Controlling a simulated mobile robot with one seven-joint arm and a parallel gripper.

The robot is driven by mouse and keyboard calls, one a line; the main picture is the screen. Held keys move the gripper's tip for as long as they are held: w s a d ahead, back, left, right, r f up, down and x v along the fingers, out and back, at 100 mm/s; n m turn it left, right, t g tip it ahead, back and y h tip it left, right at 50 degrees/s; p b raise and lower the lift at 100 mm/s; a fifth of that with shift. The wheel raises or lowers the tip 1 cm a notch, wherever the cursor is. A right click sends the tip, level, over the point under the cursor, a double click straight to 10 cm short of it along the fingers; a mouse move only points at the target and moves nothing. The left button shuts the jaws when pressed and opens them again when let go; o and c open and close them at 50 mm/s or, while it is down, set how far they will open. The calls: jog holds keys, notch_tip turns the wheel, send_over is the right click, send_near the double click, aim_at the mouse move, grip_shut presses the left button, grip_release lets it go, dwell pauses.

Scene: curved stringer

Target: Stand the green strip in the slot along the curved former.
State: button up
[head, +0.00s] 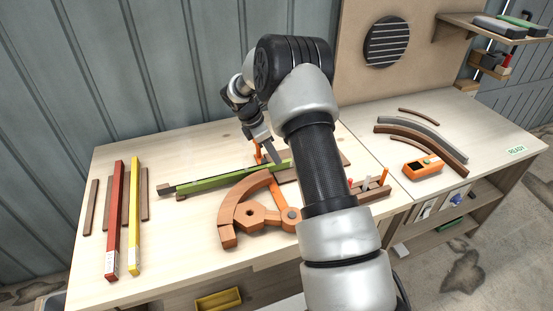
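The green strip (215,181) lies roughly level across the middle of the bench, behind the curved former, with dark wooden pieces along it. The curved former (233,207) is an orange-brown wooden arc with a hexagonal hub, on the near side of the strip. The slot along the former cannot be made out in this view. My gripper (274,157) points down at the right end of the green strip. Its fingertips are small and partly merged with the strip, so I cannot tell whether they hold it. My arm hides part of the bench right of the former.
A red bar (115,220) and a yellow bar (135,215) lie at the left among brown strips. A small rack (371,190) stands near the front edge. Bench front left of the former is clear.

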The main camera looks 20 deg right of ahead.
jog(key=s+a+r+m+t+p, duration=0.1)
jog(key=s+a+r+m, duration=0.15)
jog(key=r, duration=0.95)
jog(key=s+a+r+m, duration=0.1)
jog(key=s+a+r, duration=0.3)
jog(key=r, duration=0.7)
jog(key=s+a+r+m+t+y+p, duration=0.1)
jog(key=s+a+r+m+t+y, duration=0.1)
jog(key=s+r+m, duration=0.55)
jog(key=s+a+m+t+y+p, duration=0.2)
jog(key=s+m, duration=0.5)
jog(key=s, duration=1.4)
jog(key=shift+s+a+r+t, duration=0.15)
jog(key=shift+s+a+t, duration=0.15)
jog(key=shift+a, duration=0.2)
